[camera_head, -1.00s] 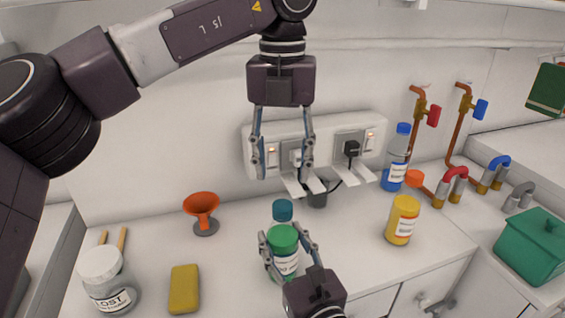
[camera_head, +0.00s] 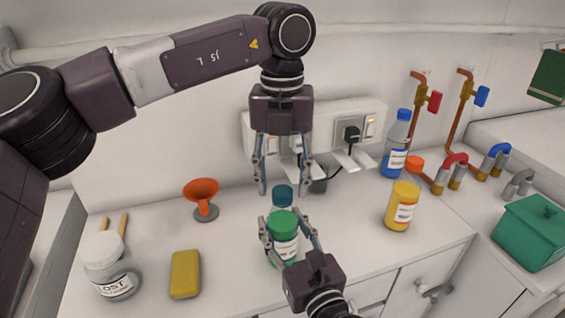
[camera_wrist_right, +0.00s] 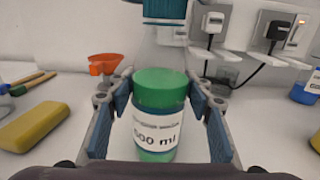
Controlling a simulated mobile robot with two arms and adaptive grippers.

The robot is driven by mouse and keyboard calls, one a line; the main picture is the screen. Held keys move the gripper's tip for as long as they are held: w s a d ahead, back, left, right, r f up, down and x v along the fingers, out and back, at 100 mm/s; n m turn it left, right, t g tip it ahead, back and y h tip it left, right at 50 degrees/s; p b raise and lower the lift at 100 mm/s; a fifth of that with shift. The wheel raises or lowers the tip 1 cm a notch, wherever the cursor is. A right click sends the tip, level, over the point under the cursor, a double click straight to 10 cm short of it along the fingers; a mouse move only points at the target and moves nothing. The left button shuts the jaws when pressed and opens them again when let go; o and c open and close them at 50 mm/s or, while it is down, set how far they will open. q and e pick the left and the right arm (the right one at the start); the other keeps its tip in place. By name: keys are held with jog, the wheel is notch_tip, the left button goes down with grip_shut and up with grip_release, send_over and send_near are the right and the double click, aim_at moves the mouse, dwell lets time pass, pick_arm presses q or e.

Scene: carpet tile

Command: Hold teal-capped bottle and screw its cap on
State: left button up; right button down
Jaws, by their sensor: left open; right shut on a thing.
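The teal-capped bottle is clear and upright, with green liquid (camera_head: 282,224) and a white label; its teal cap (camera_head: 282,193) sits at the top. In the right wrist view its label (camera_wrist_right: 157,136) reads 500 ml and the cap (camera_wrist_right: 165,8) is cut by the top edge. My right gripper (camera_head: 288,222) is shut on the bottle's body, one finger on each side. My left gripper (camera_head: 284,190) points down, open and empty, its fingertips flanking the cap in the head view.
Wall sockets with plugs (camera_head: 352,134) stand behind the bottle. An orange funnel (camera_head: 201,189), yellow sponge (camera_head: 185,274) and labelled jar (camera_head: 106,264) are to the left. A yellow bottle (camera_head: 402,206), blue bottle (camera_head: 394,161) and green box (camera_head: 532,236) are to the right.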

pick_arm(q)
jog(key=shift+f, duration=0.6)
grip_shut()
jog(key=m, duration=1.1)
jog(key=shift+m, duration=0.3)
jog(key=shift+o, duration=0.5)
grip_release()
notch_tip(320, 180, up, 12)
